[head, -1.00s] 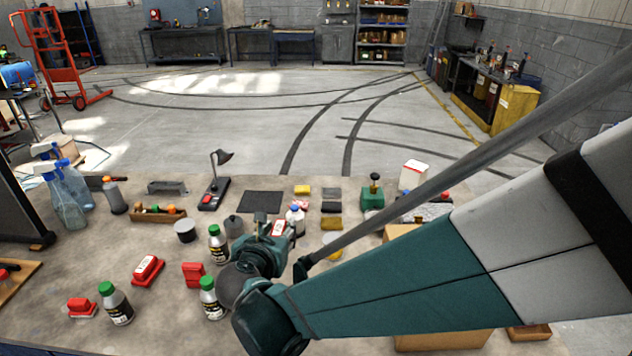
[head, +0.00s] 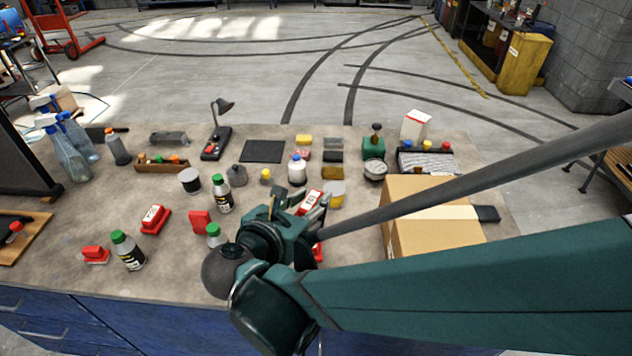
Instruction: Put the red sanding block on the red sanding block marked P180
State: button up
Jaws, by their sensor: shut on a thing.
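My gripper (head: 312,207) is shut on a red sanding block (head: 309,203) with a white label, over the middle of the bench; fingers partly cover it. A patch of red (head: 318,251) shows just below my gripper, mostly hidden by my arm, so I cannot tell what it is. Another red block with a white label (head: 155,219) lies to the left; its print is too small to read surely. A plain-looking red block (head: 200,222) stands between it and my gripper. One more red block (head: 95,255) lies at the left front. I cannot tell which is marked P180.
Green-capped bottles (head: 128,251) stand near the red blocks, one (head: 214,236) close beside my gripper. A white bottle (head: 297,170) and a yellowish tub (head: 334,194) stand behind it. A cardboard box (head: 440,238) is to the right. The left front of the bench has free room.

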jog(key=c, duration=0.3)
jog(key=shift+c, duration=0.2)
jog(key=shift+d+r, duration=0.2)
jog(key=shift+d, duration=0.1)
jog(key=b, duration=0.2)
send_over(313, 239)
jog(key=shift+w+f, duration=0.1)
jog(key=shift+f, duration=2.85)
jog(key=shift+f+b, duration=0.75)
jog(key=shift+f, duration=1.35)
jog(key=shift+f, duration=0.2)
